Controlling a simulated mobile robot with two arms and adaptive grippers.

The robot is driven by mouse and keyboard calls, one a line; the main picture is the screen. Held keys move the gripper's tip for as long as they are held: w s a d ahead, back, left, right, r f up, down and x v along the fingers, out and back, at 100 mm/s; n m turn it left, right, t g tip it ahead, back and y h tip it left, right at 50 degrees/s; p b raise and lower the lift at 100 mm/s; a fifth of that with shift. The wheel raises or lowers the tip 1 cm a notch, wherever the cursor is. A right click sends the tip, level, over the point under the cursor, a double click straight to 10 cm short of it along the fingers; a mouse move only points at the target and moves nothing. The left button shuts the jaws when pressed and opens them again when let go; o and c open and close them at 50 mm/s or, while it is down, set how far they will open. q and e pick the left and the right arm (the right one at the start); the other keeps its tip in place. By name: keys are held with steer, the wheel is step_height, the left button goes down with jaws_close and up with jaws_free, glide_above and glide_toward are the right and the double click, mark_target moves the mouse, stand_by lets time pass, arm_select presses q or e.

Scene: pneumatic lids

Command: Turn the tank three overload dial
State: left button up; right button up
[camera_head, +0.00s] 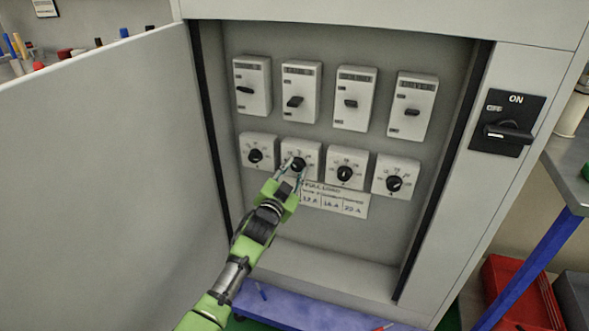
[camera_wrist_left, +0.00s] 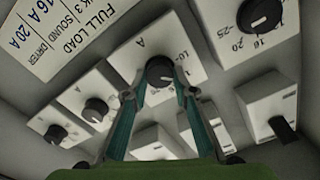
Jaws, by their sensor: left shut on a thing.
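A row of white overload dials with black knobs runs along the lower panel inside the open cabinet. My left gripper (camera_head: 294,170) reaches up to the second dial from the left (camera_head: 307,150). In the left wrist view its fingers (camera_wrist_left: 160,82) are closed on the black knob of that dial (camera_wrist_left: 158,68). Beside it are the first dial (camera_head: 255,155), the third dial (camera_head: 344,173) and the fourth dial (camera_head: 393,183). I cannot read which tank each dial belongs to. My right gripper is not in view.
A row of breakers (camera_head: 352,98) with black levers sits above the dials. A FULL LOAD label (camera_head: 345,203) is below them. The cabinet door (camera_head: 110,180) stands open at the left. A black ON/OFF switch (camera_head: 507,122) is on the right frame.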

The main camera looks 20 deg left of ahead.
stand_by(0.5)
arm_select(q)
steer(key=o, duration=1.1)
steer(key=shift+s, duration=0.1)
steer(key=shift+s+f, duration=0.1)
steer(key=shift+s, duration=0.2)
steer(key=s, duration=1.1)
steer(key=shift+s+a, duration=0.1)
steer(key=shift+a, duration=0.1)
